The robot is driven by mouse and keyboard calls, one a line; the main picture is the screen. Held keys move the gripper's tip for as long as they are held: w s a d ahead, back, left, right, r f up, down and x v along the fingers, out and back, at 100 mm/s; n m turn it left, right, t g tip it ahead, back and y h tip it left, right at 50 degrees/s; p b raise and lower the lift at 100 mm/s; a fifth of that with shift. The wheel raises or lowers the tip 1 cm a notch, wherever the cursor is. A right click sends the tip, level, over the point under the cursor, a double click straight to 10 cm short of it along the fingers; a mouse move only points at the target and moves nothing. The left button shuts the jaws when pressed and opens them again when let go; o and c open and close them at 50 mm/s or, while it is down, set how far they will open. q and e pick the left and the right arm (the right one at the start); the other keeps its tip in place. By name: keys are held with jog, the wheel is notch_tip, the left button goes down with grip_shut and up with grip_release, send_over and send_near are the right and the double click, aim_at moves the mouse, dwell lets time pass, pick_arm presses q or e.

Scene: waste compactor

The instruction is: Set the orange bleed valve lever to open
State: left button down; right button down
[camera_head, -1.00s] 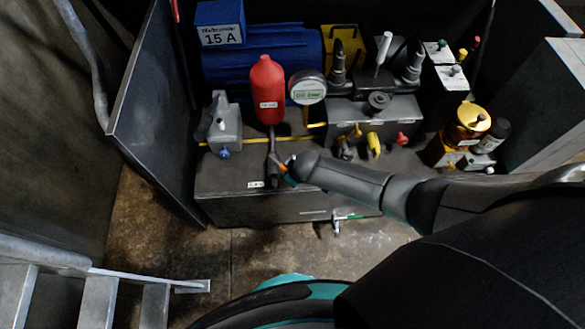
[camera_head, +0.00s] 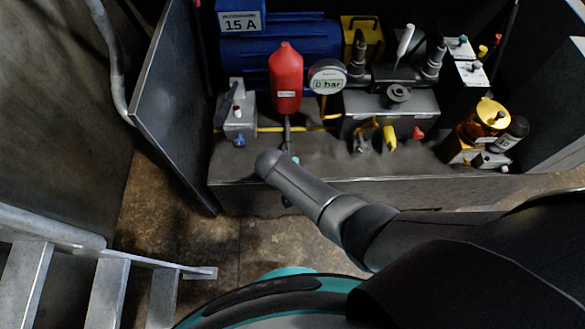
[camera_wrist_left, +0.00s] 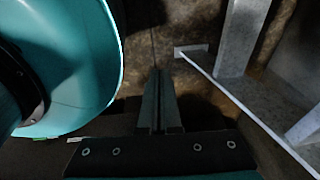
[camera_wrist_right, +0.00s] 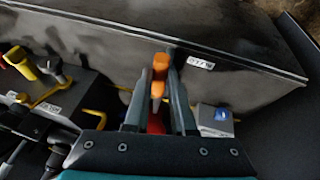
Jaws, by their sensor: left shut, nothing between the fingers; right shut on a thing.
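The orange bleed valve lever (camera_wrist_right: 158,78) shows in the right wrist view, at the front edge of the grey block, between the two fingers of my right gripper (camera_wrist_right: 160,88). The gripper is shut on it. In the head view my right wrist hides the lever, and only part of the right gripper (camera_head: 288,148) shows beyond it, below the red bottle. My left gripper (camera_wrist_left: 157,95) shows only in its wrist view, shut and empty, pointing at the floor. The lever's exact angle is hard to tell.
A red bottle (camera_head: 286,80) and a gauge (camera_head: 327,78) reading 0 bar stand behind the lever. A grey box (camera_head: 240,118) with a blue knob is to the left, yellow and red handles (camera_head: 390,138) to the right. A metal panel (camera_head: 175,110) bounds the left side.

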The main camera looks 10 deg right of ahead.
jog(key=shift+a, duration=0.15)
pick_arm(q)
jog(key=shift+w+a, duration=0.55)
jog(key=shift+a, duration=0.05)
pick_arm(e)
jog(key=c, duration=0.8)
grip_release()
pick_arm(q)
jog(key=shift+s+d, duration=0.2)
jog(key=shift+s, duration=0.15)
pick_arm(e)
jog(key=shift+o, duration=0.2)
jog(key=shift+r, duration=0.1)
